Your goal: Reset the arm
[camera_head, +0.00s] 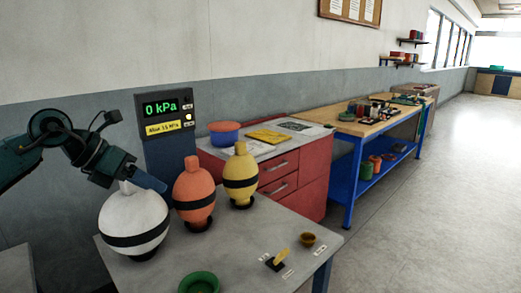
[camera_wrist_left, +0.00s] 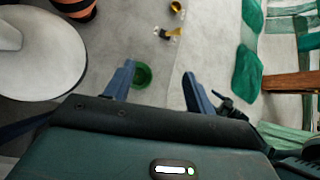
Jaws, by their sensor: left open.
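My left gripper (camera_head: 146,184) comes in from the left in the head view, in front of the upper part of a white float (camera_head: 136,222) with a black band. Whether it touches the float cannot be told there. In the left wrist view its two fingers (camera_wrist_left: 159,70) are spread apart with nothing held between them. The white float (camera_wrist_left: 40,55) lies to their left in that view. A green ring (camera_wrist_left: 142,75) shows on the table below, beyond the fingers. My right gripper is in neither view.
An orange float (camera_head: 194,192) and a yellow float (camera_head: 240,175) stand beside the white one. A gauge (camera_head: 168,118) reads 0 kPa. A yellow-handled lever (camera_head: 277,261) and small brown cup (camera_head: 307,239) sit on the grey table (camera_head: 232,245).

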